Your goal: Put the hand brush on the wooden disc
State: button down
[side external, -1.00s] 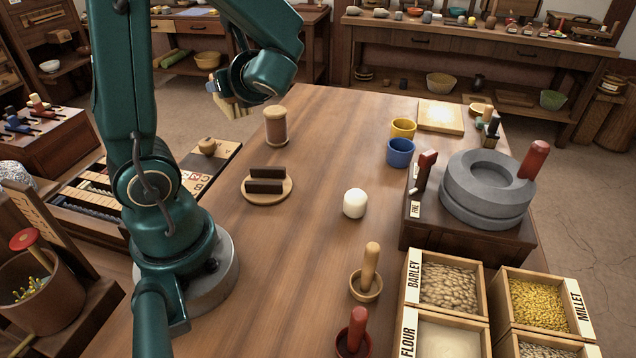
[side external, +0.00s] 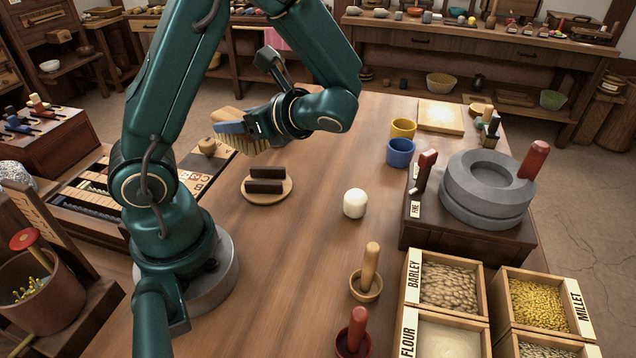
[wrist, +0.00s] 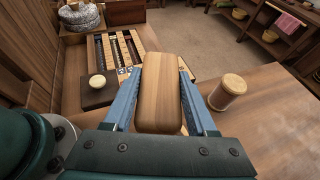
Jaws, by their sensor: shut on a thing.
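My gripper (side external: 234,128) is shut on the hand brush (side external: 228,114) and holds it in the air, beyond and slightly left of the wooden disc in the side view. The brush has a pale wooden back and light bristles. In the wrist view its wooden back (wrist: 160,92) sits between my blue fingers. The round wooden disc (side external: 268,197) lies on the table, with two dark bars (side external: 266,180) on it. The disc is not in the wrist view.
A cork-lidded jar (wrist: 227,92) stands right of the brush in the wrist view; my arm hides it in the side view. A white rounded object (side external: 355,203), blue cup (side external: 400,152), yellow cup (side external: 403,128) and stone quern (side external: 487,188) stand right of the disc. Table between is clear.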

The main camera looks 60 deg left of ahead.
aim_at(261, 148)
jog(key=w+f, duration=0.1)
jog(key=w+d+f, duration=0.1)
jog(key=w, duration=0.1)
jog(key=shift+d, duration=0.15)
jog(key=shift+f, duration=1.95)
jog(key=shift+f, duration=0.6)
jog(key=shift+c, duration=1)
grip_release()
